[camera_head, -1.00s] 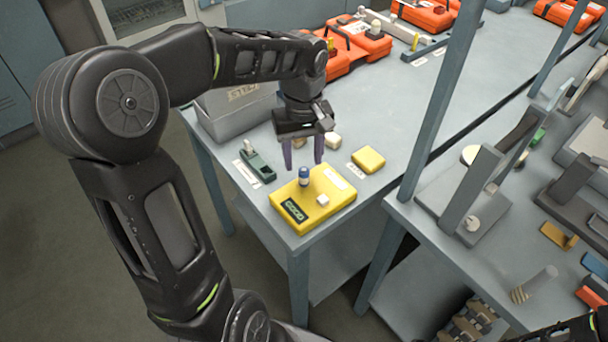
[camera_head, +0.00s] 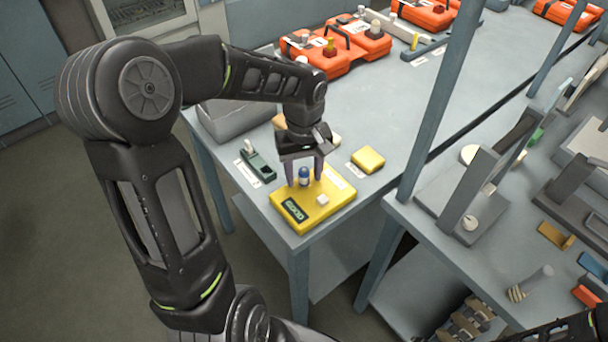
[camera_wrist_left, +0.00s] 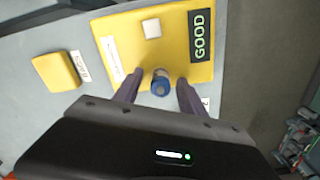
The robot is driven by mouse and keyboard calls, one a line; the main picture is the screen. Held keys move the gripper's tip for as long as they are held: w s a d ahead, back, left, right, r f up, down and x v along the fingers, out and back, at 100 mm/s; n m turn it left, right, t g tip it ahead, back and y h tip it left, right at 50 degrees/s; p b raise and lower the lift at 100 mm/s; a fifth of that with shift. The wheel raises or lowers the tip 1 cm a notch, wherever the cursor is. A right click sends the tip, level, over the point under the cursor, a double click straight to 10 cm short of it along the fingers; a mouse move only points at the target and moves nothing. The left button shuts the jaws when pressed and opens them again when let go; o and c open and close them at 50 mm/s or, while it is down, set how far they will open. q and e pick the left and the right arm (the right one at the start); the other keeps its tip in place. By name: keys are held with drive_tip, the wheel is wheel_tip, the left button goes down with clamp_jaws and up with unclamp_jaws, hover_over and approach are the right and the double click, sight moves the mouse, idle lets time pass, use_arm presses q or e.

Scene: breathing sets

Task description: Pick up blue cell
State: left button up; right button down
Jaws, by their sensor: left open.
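The blue cell (camera_head: 304,174) is a small upright cylinder with a white band, standing on the yellow tester box (camera_head: 318,209). The box's dark display reads GOOD in the left wrist view (camera_wrist_left: 200,36). My left gripper (camera_head: 304,181) is open, pointing down, with one finger on each side of the cell. In the left wrist view the blue cell (camera_wrist_left: 160,85) shows between the two purple-grey fingers, with gaps on both sides. My right gripper is not clearly in view; only dark parts show at the bottom right.
A grey bin (camera_head: 228,118) and orange cases (camera_head: 340,52) stand farther back. A blue-grey post (camera_head: 437,110) rises at right.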

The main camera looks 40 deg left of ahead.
sight(304, 169)
use_arm(q)
drive_tip(key=shift+c, duration=0.3)
clamp_jaws()
idle(0.4)
wheel_tip(304, 169, up, 10)
drive_tip(key=shift+r+b, duration=0.1)
drive_tip(key=shift+b, duration=0.35)
idle(0.5)
